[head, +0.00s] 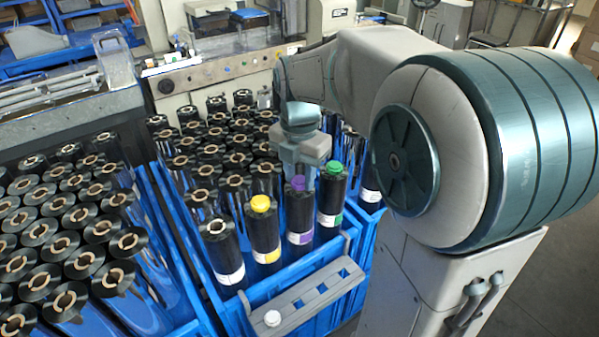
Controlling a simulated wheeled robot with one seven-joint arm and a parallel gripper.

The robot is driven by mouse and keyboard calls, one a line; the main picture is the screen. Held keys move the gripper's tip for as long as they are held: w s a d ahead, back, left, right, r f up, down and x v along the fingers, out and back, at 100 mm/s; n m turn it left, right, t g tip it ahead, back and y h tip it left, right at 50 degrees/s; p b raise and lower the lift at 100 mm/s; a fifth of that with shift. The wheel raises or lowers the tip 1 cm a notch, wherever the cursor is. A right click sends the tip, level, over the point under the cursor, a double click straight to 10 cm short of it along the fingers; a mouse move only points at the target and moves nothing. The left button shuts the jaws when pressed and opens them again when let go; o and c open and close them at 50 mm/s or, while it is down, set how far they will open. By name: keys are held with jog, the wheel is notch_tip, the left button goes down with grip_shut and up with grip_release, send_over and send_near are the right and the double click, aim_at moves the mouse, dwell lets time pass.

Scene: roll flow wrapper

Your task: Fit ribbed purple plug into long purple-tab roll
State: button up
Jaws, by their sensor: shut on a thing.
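The long purple-tab roll (299,217) is a tall black roll with a purple and white label. It stands upright in the front row of the blue crate. The purple plug (298,184) shows at the top of this roll, below my gripper (304,172). My gripper points down and is shut on the plug. The fingertips and part of the plug's upper side are hard to make out. I cannot tell how deep the plug sits in the roll's core, or see its ribs clearly.
Beside it stand a roll with a yellow plug (261,203) on the left and one with a green plug (334,168) on the right. A white-label roll (221,250) has an open core. A grey slotted rack (318,297) at the front holds a white plug (272,318). Many black rolls crowd behind.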

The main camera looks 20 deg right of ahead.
aim_at(299, 179)
jog(key=shift+f, duration=0.1)
jog(key=o, duration=0.7)
jog(key=shift+c, duration=0.2)
notch_tip(299, 179, up, 9)
jog(key=p, duration=0.6)
jog(key=shift+f+p, duration=0.2)
jog(key=shift+p, duration=0.2)
jog(key=shift+r, duration=1.2)
